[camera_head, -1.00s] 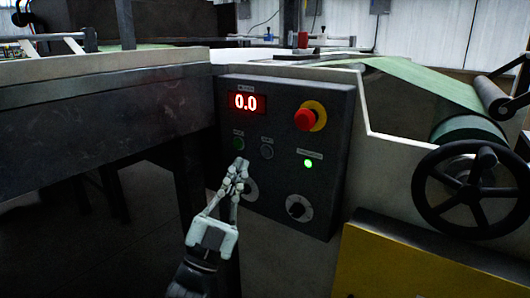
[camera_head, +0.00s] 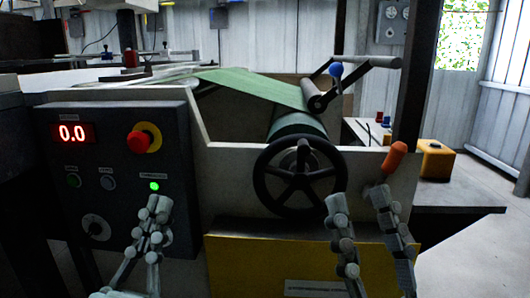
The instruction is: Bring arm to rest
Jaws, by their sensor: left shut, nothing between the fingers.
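My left gripper (camera_head: 158,206) is shut with nothing in it. It is in front of the lower right part of the dark control panel (camera_head: 125,208), just below the lit green lamp (camera_head: 154,186), and hides part of the panel. I cannot tell whether it touches the panel. My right gripper (camera_head: 358,202) is open and empty, its two fingers spread apart in front of the machine, right of the black handwheel (camera_head: 266,184).
An orange handle (camera_head: 396,157) stands behind my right gripper. A yellow box (camera_head: 435,160) is at right. Floor at far right is clear.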

